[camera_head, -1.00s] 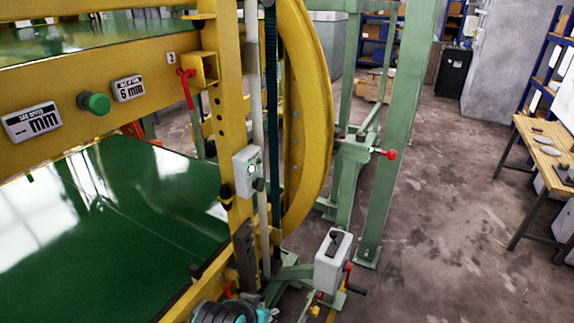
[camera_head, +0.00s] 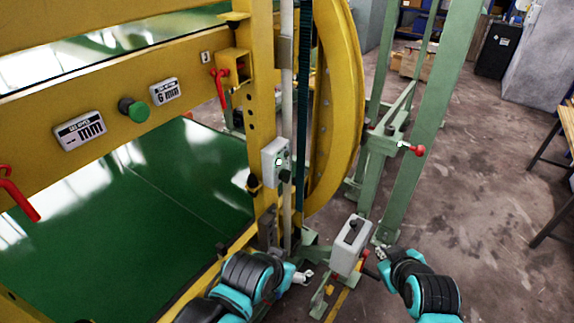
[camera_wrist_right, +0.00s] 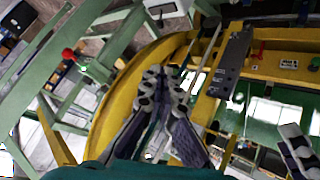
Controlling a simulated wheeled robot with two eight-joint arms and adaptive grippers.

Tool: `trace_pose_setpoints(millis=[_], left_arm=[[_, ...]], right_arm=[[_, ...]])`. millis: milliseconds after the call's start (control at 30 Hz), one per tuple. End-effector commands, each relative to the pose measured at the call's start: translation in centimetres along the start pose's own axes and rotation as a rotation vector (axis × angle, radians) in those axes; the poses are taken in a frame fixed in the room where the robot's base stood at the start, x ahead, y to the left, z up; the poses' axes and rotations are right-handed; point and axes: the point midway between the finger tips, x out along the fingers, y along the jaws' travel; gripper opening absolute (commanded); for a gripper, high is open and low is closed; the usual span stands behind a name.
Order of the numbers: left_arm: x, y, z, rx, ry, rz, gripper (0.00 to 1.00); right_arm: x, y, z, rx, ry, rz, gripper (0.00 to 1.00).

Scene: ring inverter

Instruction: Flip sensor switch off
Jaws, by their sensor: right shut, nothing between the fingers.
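A small grey box (camera_head: 276,158) with a lit spot and a dark knob on its lower side is fixed beside the yellow post. A larger light grey box (camera_head: 350,246) with a black switch-like part on top stands lower, between my arms. I cannot tell which one is the sensor switch. My right gripper (camera_head: 381,255) is right of the larger box and apart from the small one. Its fingers (camera_wrist_right: 163,76) are together and empty in the right wrist view. My left gripper (camera_head: 303,277) is low, left of the larger box; its jaw state is unclear.
The yellow frame (camera_head: 262,100) and curved yellow guard (camera_head: 340,100) stand close ahead. Green posts (camera_head: 425,130) and a red knob (camera_head: 418,150) are at the right. A green button (camera_head: 132,109) is on the yellow beam. Open floor (camera_head: 480,190) lies to the right.

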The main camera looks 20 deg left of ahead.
Motion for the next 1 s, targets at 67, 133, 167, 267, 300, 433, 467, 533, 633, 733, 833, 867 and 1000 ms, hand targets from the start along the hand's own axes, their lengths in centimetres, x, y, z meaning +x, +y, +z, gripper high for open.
trace_pose_setpoints(millis=[67, 133, 167, 267, 300, 433, 467, 533, 633, 733, 833, 867, 1000], left_arm=[[-3.3, 0.0, -2.4, 0.0, 0.0, 0.0, 0.79], [-4.9, 0.0, -3.5, 0.0, 0.0, 0.0, 0.79], [-5.5, 0.0, -3.9, 0.0, 0.0, 0.0, 0.79], [-7.1, 0.0, -5.0, 0.0, 0.0, 0.0, 0.79], [-7.5, 0.0, -5.4, 0.0, 0.0, 0.0, 0.79], [-8.5, 0.0, -6.0, 0.0, 0.0, 0.0, 0.79], [-8.6, 0.0, -6.1, 0.0, 0.0, 0.0, 0.79], [-8.6, 0.0, -6.2, 0.0, 0.0, 0.0, 0.79], [-8.6, 0.0, -6.1, 0.0, 0.0, 0.0, 0.79], [-8.5, 0.0, -6.0, 0.0, 0.0, 0.0, 0.79], [-8.5, 0.0, -6.0, 0.0, 0.0, 0.0, 0.79], [-8.5, 0.0, -6.0, 0.0, 0.0, 0.0, 0.79], [-8.3, 0.0, -5.9, 0.0, 0.0, 0.0, 0.79]], right_arm=[[0.3, -2.1, -7.4, -0.196, 0.093, -0.04, 0.0], [1.0, -4.6, -11.8, -0.351, 0.171, -0.059, 0.0], [1.3, -5.7, -13.5, -0.411, 0.203, -0.065, 0.0], [1.9, -9.4, -17.9, -0.581, 0.297, -0.073, 0.0], [2.1, -10.7, -19.1, -0.634, 0.328, -0.073, 0.0], [2.4, -13.7, -21.6, -0.749, 0.397, -0.07, 0.0], [2.5, -14.1, -21.9, -0.765, 0.406, -0.07, 0.0], [2.6, -14.8, -22.2, -0.787, 0.42, -0.068, 0.0], [2.7, -15.0, -22.3, -0.795, 0.425, -0.066, 0.0], [2.7, -14.9, -22.2, -0.794, 0.423, -0.066, 0.0], [2.7, -14.9, -22.2, -0.793, 0.423, -0.066, 0.0], [2.7, -14.9, -22.2, -0.793, 0.423, -0.066, 0.0], [3.0, -15.0, -21.9, -0.792, 0.423, -0.068, 0.0]])
